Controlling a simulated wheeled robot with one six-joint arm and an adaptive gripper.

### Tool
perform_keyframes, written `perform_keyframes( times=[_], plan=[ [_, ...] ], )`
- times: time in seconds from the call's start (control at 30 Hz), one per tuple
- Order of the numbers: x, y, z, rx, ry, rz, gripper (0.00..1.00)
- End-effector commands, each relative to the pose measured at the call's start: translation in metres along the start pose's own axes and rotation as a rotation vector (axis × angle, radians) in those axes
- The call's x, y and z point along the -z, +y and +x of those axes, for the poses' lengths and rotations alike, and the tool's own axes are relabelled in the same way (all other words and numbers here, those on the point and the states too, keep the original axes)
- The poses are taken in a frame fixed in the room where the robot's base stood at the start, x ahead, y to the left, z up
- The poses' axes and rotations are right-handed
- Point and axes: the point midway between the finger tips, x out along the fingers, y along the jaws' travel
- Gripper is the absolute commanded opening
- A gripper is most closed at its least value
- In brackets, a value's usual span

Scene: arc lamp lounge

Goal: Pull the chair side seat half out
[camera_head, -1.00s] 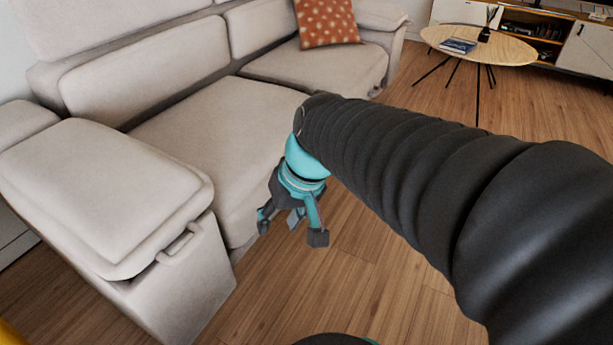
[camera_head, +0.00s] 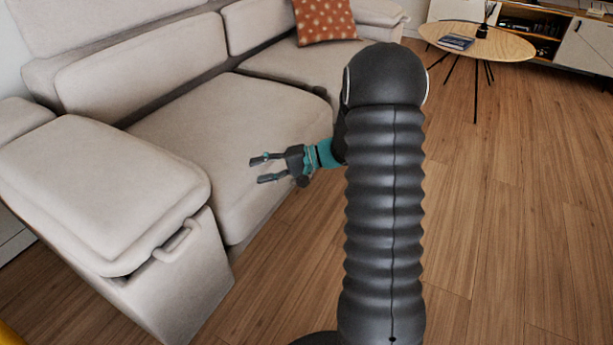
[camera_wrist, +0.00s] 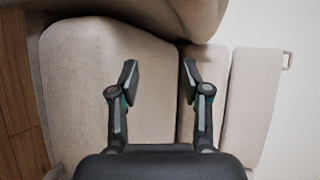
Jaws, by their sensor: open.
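A beige sofa (camera_head: 215,125) fills the left of the head view. Its near side section (camera_head: 95,195) has a padded top and a pale loop handle (camera_head: 177,242) on the front edge of that side. The handle's far end is hard to make out against the panel. My gripper (camera_head: 262,170) is in front of the seat cushion, right of the handle and apart from it, pointing left. It is open and empty. In the wrist view my gripper (camera_wrist: 160,72) has its two fingers spread, with the seat cushion (camera_wrist: 80,75) beyond them.
The wooden floor (camera_head: 500,210) is clear at the right. A round wooden table (camera_head: 490,45) with a book (camera_head: 457,43) stands at the back right, before a low cabinet (camera_head: 585,45). An orange spotted pillow (camera_head: 323,20) sits on the sofa.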

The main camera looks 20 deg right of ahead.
Motion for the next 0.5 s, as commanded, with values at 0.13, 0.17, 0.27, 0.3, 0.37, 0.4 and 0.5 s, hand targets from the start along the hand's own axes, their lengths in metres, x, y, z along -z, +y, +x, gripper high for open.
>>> perform_keyframes(
  times=[0.13, 0.17, 0.27, 0.3, 0.37, 0.4, 0.5],
  plan=[
    [0.05, 0.044, -0.012, 0.14, 0.117, 0.034, 0.47],
    [0.059, 0.053, -0.016, 0.166, 0.145, 0.038, 0.47],
    [0.089, 0.086, -0.029, 0.25, 0.244, 0.047, 0.47],
    [0.1, 0.1, -0.035, 0.28, 0.286, 0.049, 0.47],
    [0.115, 0.123, -0.045, 0.323, 0.353, 0.051, 0.47],
    [0.125, 0.139, -0.051, 0.348, 0.399, 0.052, 0.47],
    [0.145, 0.182, -0.07, 0.404, 0.522, 0.052, 0.47]
  ],
)
